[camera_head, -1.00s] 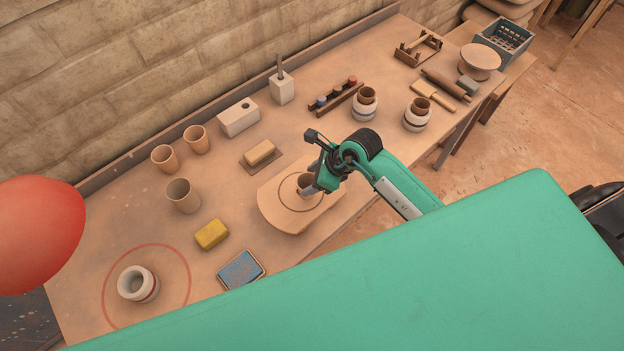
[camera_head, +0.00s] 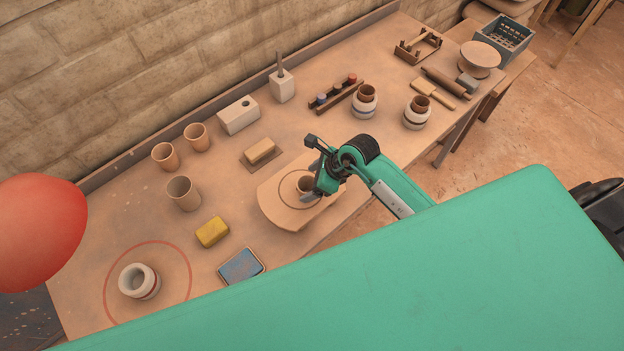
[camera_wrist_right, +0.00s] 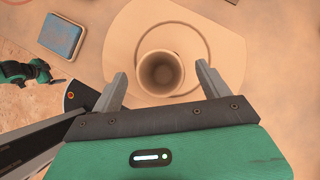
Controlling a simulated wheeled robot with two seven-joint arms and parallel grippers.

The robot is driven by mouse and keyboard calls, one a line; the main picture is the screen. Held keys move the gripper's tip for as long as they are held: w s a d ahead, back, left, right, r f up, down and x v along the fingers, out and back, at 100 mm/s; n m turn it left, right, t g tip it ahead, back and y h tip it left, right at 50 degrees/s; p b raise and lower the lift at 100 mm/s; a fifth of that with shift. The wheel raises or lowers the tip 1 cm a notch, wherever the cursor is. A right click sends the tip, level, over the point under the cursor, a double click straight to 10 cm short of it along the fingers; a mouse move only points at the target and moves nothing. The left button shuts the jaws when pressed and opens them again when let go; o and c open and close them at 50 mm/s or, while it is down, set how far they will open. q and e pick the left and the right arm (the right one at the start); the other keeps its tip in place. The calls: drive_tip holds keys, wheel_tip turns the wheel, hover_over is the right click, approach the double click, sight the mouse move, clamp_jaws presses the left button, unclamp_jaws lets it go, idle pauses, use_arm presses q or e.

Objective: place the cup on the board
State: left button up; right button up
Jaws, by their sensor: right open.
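A brown clay cup (camera_wrist_right: 160,73) stands upright on the pale board (camera_wrist_right: 228,50), within the circle marked on it; its dark inside faces the right wrist camera. In the head view the cup (camera_head: 304,184) is partly hidden by my right gripper (camera_head: 316,182), and the board (camera_head: 280,208) lies near the front edge of the table. In the right wrist view my right gripper (camera_wrist_right: 160,84) is open, with one finger on each side of the cup and a visible gap to each.
More cups (camera_head: 183,194) stand to the left of the board. A yellow sponge (camera_head: 212,232) and a blue pad (camera_head: 241,267) lie nearby. A white ring-shaped pot (camera_head: 139,282) sits inside a red circle. A block on a mat (camera_head: 261,152) lies behind the board.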

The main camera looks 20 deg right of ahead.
drive_tip(key=b+v, duration=0.3)
drive_tip(key=v, duration=0.9)
drive_tip(key=shift+r, duration=0.1)
